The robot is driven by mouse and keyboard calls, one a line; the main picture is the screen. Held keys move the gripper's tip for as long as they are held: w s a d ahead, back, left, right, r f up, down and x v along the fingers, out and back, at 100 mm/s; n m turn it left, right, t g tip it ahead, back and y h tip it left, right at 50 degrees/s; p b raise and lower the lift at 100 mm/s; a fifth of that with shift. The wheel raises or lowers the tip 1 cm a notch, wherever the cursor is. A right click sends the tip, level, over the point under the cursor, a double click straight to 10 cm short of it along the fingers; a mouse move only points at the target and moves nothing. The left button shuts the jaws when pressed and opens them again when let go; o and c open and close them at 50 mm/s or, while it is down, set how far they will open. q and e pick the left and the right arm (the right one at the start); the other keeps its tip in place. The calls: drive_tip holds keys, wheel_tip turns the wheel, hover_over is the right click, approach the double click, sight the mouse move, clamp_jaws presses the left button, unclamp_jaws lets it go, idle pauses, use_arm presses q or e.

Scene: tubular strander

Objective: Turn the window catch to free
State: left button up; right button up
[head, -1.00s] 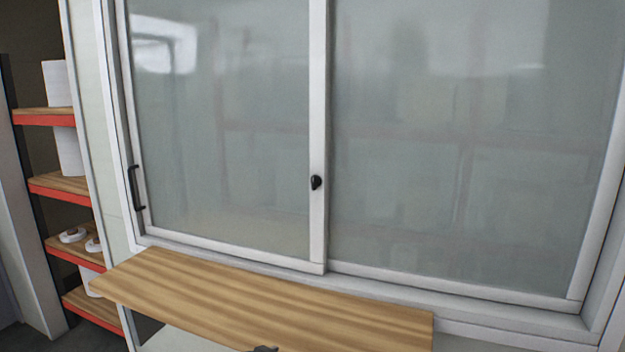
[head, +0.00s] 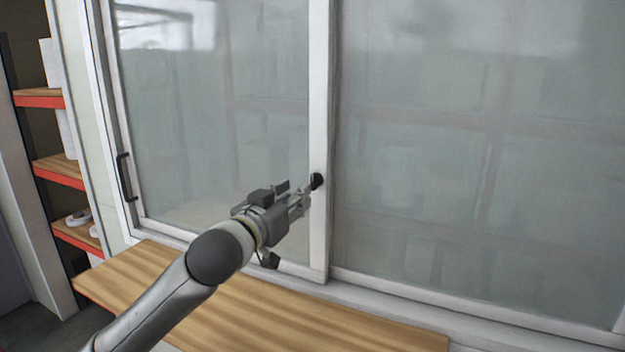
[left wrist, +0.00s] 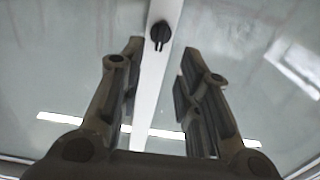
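The black window catch (head: 317,181) sits on the white middle stile (head: 318,235) of the sliding window. In the left wrist view the catch (left wrist: 160,34) shows just beyond the fingertips, between their lines. My left gripper (head: 303,196) is raised in front of the window, its fingers pointing at the catch from the lower left. In the left wrist view the left gripper (left wrist: 158,60) has its two fingers spread, with nothing between them but the stile behind. Whether a finger touches the catch is hard to tell; it looks apart. My right gripper is not in view.
A wooden ledge (head: 230,300) runs below the window, under my left arm. A black pull handle (head: 126,177) is on the window's left edge. Shelves with red edges (head: 58,174) stand at the far left. The right pane (head: 480,150) has free room before it.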

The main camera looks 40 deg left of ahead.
sight(312, 181)
use_arm(q)
drive_tip(key=x, duration=0.1)
drive_tip(key=p+x, duration=0.1)
drive_tip(key=x, duration=0.2)
drive_tip(key=shift+w+a+r+p, duration=0.1)
drive_tip(key=shift+w+r+p, duration=0.1)
drive_tip(key=shift+r+p, duration=0.1)
drive_tip(key=x, duration=0.1)
drive_tip(key=p+x, duration=0.1)
drive_tip(key=x, duration=0.1)
drive_tip(key=shift+w+a+f, duration=0.1)
drive_tip(key=shift+w+f, duration=0.1)
drive_tip(key=shift+f, duration=0.05)
drive_tip(key=shift+w, duration=0.25)
drive_tip(key=shift+w+a+f, duration=0.1)
drive_tip(key=shift+f, duration=0.05)
drive_tip(key=c, duration=0.6)
clamp_jaws()
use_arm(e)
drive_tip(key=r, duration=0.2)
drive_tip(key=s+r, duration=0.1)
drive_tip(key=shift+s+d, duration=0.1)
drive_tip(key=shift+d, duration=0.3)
